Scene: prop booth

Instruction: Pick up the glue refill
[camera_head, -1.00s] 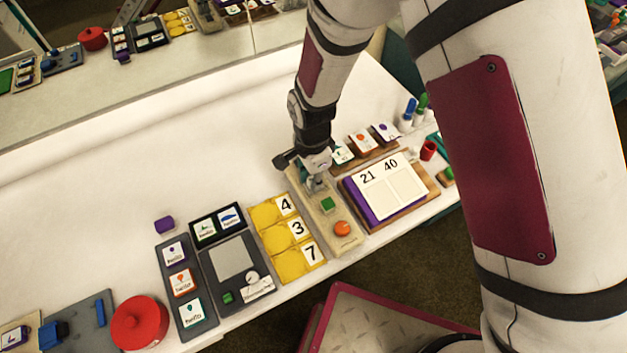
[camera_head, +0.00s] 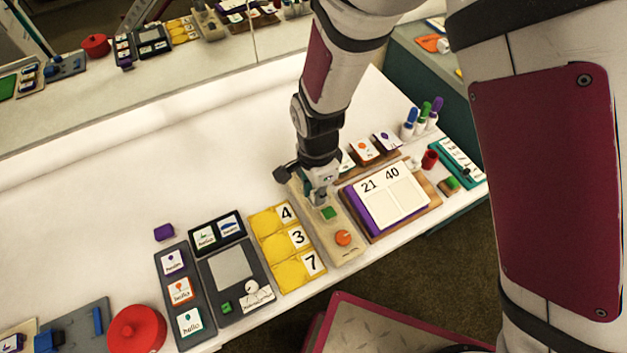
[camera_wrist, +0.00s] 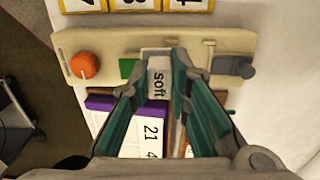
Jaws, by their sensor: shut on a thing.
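My gripper (camera_head: 319,195) points down over the beige board (camera_head: 345,255) near the middle of the table. In the wrist view, the green-lined fingers of my gripper (camera_wrist: 160,88) are shut on a small white piece marked "soft" (camera_wrist: 157,82). It is the only thing between the fingers, and no glue label can be read on it. The piece is over the beige board, beside a green square (camera_wrist: 127,69); I cannot tell whether it still touches the board. In the head view the gripper hides the piece.
The board has an orange knob (camera_head: 343,238). Yellow number tiles (camera_head: 293,270) stand close on its left, and a wooden tray with a number card (camera_head: 387,199) on its right. Capped markers (camera_head: 422,118) and a red cup (camera_head: 430,159) stand farther right.

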